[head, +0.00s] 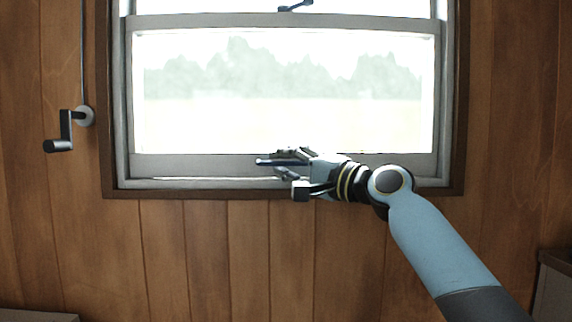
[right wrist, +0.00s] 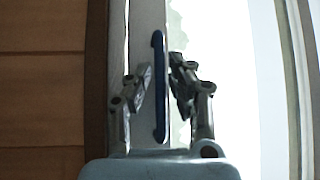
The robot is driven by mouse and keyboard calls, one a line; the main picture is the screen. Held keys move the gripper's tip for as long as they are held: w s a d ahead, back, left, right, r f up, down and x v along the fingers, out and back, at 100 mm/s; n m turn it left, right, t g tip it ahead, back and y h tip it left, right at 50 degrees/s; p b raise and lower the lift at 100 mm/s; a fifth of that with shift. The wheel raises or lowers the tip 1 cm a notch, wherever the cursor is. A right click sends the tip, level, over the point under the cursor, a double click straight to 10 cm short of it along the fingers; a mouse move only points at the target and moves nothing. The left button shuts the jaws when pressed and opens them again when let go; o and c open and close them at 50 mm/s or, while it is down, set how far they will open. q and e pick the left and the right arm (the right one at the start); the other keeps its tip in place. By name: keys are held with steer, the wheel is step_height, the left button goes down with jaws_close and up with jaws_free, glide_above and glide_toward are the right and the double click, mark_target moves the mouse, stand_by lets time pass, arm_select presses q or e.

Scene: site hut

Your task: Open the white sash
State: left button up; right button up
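The white sash (head: 190,165) is the lower window panel, and its bottom rail is low, close above the sill (head: 200,184). A thin bright line runs along the rail's lower edge; I cannot tell if it is a gap. A dark blue bar handle (head: 262,162) is on the rail, and it also shows in the right wrist view (right wrist: 159,85). My right gripper (head: 283,164) is at the handle. In the right wrist view its fingers (right wrist: 161,82) are apart, one on each side of the handle, with space visible on both sides. My left gripper is out of view.
A crank (head: 62,132) with a black grip is on the wood wall left of the window, below a thin vertical cord. Grey box-like things show at the lower left (head: 38,317) and lower right (head: 556,285).

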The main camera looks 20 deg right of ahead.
mark_target(286, 70)
jaws_close()
steer(key=shift+f, duration=0.1)
step_height(286, 70, up, 18)
steer(key=p, duration=1.5)
steer(key=shift+o, duration=1.8)
jaws_free()
